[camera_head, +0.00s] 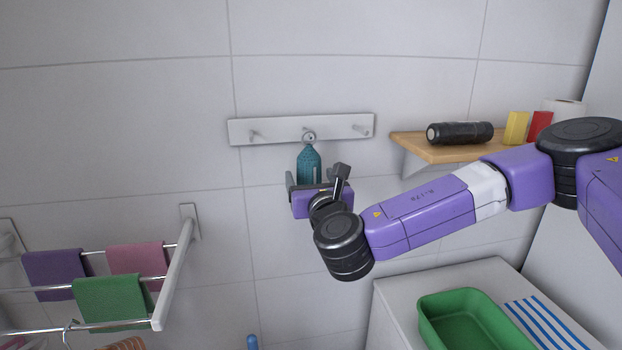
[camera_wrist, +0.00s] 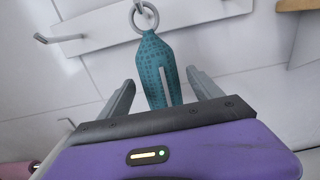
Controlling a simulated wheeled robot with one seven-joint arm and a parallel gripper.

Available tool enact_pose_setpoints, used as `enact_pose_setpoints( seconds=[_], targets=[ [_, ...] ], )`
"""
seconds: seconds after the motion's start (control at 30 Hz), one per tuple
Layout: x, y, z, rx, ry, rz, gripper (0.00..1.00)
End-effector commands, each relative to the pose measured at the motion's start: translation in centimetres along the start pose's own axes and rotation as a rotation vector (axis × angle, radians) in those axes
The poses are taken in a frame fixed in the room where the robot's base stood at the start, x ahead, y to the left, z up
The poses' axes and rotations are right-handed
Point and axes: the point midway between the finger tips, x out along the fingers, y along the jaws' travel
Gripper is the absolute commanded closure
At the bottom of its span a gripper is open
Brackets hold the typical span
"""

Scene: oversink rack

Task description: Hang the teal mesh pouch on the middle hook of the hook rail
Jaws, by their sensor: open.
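The teal mesh pouch (camera_head: 309,163) hangs upright below the hook rail (camera_head: 352,127), its ring around or just in front of the middle hook. My gripper (camera_head: 313,186) is open around the lower part of the pouch. In the wrist view my gripper's two fingers (camera_wrist: 161,92) stand apart on either side of the pouch, with gaps visible. The pouch's bottom end is partly hidden behind my gripper.
The left hook (camera_head: 257,135) and right hook (camera_head: 361,129) are empty. A wooden shelf (camera_head: 428,152) at right holds a black cylinder (camera_head: 460,133) and other items. A drying rack (camera_head: 172,275) with cloths juts out at left. A green tub (camera_head: 470,322) sits on a counter below.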

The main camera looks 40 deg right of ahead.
Motion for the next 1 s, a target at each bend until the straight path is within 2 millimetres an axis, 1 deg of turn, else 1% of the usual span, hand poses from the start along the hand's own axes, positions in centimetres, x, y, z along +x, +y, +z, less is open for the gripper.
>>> enact_pose_setpoints(
  seconds=[0.07,0.17,0.4,0.53,0.7,0.93,1.0],
  targets=[
    [-0.5,0.0,-0.1,0.001,0.001,0.002,0.26],
    [-1.7,0.1,-0.2,0.001,0.001,0.002,0.26],
    [-5.6,0.0,-0.3,0.001,0.001,0.002,0.26],
    [-7.1,0.1,-0.2,0.001,0.001,0.002,0.26],
    [-7.8,0.0,0.0,0.0,0.0,0.0,0.26],
    [-7.8,0.0,0.0,0.016,0.0,0.001,0.26],
    [-7.8,0.6,-0.2,0.054,0.009,0.026,0.26]
  ],
)
